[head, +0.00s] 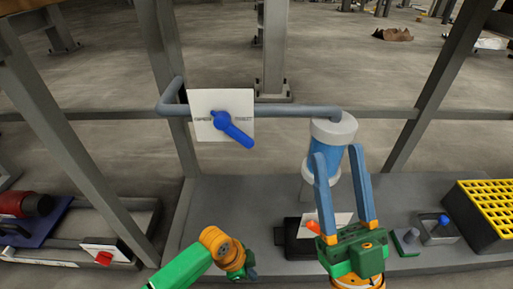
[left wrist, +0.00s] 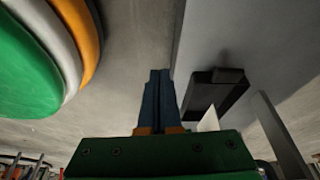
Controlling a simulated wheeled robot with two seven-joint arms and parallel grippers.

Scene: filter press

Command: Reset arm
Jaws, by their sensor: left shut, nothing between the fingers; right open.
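My left arm comes in at the bottom of the head view, with its hand mostly hidden behind its orange joint. In the left wrist view my left gripper (left wrist: 159,74) is shut, with nothing between its fingers. My right gripper (head: 338,153) is open, its two blue fingers pointing up the picture and overlapping a blue cylinder (head: 326,166) with white caps. I cannot tell the depth between them. A small orange-red lever (head: 312,228) on a white plate (head: 340,219) with a dark base (head: 298,241) shows just left of the right gripper's body, which hides part of it.
A white panel (head: 205,99) with blurred labels carries a blue handle (head: 235,131) tilted down-right. A grey pipe (head: 290,110) runs to the cylinder. A yellow grid (head: 490,205) and a blue-knobbed block (head: 440,226) are right; a red switch (head: 104,258) is left.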

